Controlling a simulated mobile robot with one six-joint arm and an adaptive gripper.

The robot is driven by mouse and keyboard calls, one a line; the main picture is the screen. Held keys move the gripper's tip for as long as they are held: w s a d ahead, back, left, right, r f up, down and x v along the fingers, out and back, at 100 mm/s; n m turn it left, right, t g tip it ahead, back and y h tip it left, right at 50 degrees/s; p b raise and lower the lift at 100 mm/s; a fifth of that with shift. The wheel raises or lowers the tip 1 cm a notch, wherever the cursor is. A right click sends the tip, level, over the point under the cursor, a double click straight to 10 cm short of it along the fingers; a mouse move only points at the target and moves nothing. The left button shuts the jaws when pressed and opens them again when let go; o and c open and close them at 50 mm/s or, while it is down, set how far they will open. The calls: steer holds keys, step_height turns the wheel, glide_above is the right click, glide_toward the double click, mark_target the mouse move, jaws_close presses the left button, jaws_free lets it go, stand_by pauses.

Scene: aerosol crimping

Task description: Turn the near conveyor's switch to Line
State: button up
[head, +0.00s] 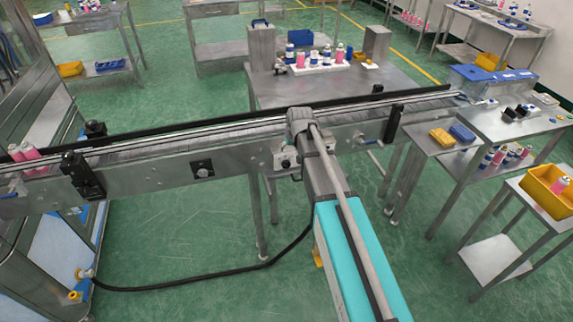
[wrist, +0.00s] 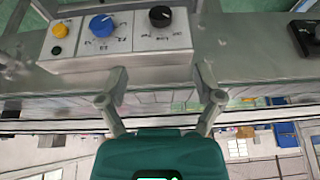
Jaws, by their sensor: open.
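The near conveyor (head: 150,165) runs across the head view. A grey control box (head: 286,160) is fixed to its front side, partly beside my wrist. In the wrist view the box (wrist: 70,51) appears upside down at the upper left, with a black knob (wrist: 160,16), a blue knob (wrist: 101,25), a yellow button (wrist: 60,30) and a small dark button (wrist: 56,50). Labels by the knobs are small and inverted; I cannot read the black knob's setting surely. My gripper (wrist: 162,75) is open and empty, its fingertips apart from the knobs.
A black plate with a round knob (head: 202,169) sits on the conveyor front, left of the box. A black clamp (head: 83,176) and a black bracket (head: 393,123) stick out from the conveyor. Pink bottles (head: 25,152) stand at its left end. A black cable (head: 200,288) lies on the floor.

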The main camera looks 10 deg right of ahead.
mark_target(287, 163)
steer(key=shift+b+x, duration=6.2)
steer(key=shift+x, duration=0.6)
steer(key=shift+c, duration=0.2)
steer(key=c, duration=1.1)
